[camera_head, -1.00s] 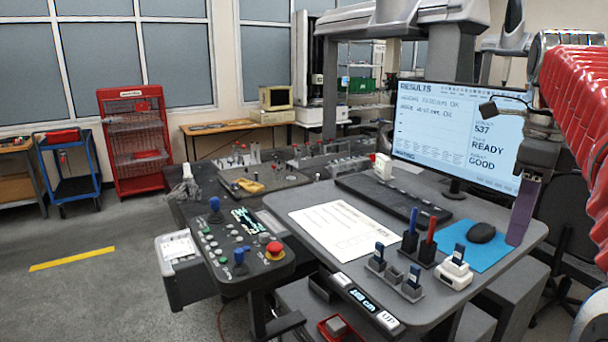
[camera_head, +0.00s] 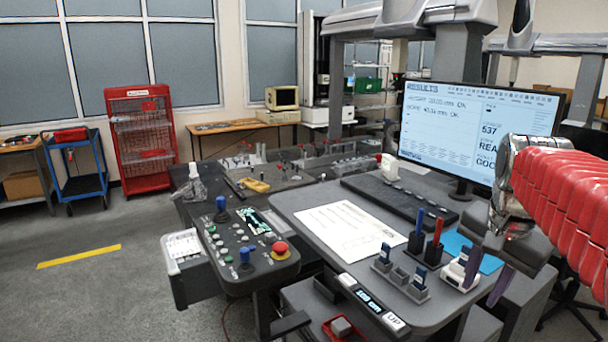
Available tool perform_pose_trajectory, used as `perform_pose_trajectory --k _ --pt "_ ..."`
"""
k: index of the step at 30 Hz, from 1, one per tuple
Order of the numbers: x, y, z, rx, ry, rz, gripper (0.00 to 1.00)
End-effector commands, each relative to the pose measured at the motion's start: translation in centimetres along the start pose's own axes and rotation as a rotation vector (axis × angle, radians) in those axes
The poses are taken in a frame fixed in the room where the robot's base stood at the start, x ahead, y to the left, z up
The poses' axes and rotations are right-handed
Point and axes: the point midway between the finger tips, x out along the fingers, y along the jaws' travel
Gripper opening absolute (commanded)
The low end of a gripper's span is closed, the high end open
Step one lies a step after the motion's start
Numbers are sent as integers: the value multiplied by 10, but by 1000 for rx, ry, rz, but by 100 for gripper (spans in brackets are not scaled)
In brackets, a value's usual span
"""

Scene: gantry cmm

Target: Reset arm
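My arm, in a red ribbed sleeve, comes in from the right edge of the head view. My gripper (camera_head: 492,268) hangs at its end over the right part of the desk, in front of the blue mouse pad (camera_head: 490,262). Purple finger parts point downward near the white USB-stick holder (camera_head: 459,277). I see nothing held in them, but the angle hides the gap between the fingers. I cannot tell whether they touch anything. The mouse is hidden behind my gripper.
The desk (camera_head: 300,207) holds a paper sheet (camera_head: 348,228), keyboard (camera_head: 398,201), pen holder (camera_head: 424,251) and grey stick holder (camera_head: 400,279). A monitor (camera_head: 474,133) stands behind, partly covered by my arm. A control panel (camera_head: 240,248) stands left. Open floor (camera_head: 80,290) lies far left.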

Motion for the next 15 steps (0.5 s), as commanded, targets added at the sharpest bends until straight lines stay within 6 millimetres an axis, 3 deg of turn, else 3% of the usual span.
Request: perform_pose_trajectory --k 6,15 --pt "24 3 57 -363 48 -48 29" --pt "53 18 134 -744 117 -104 29"
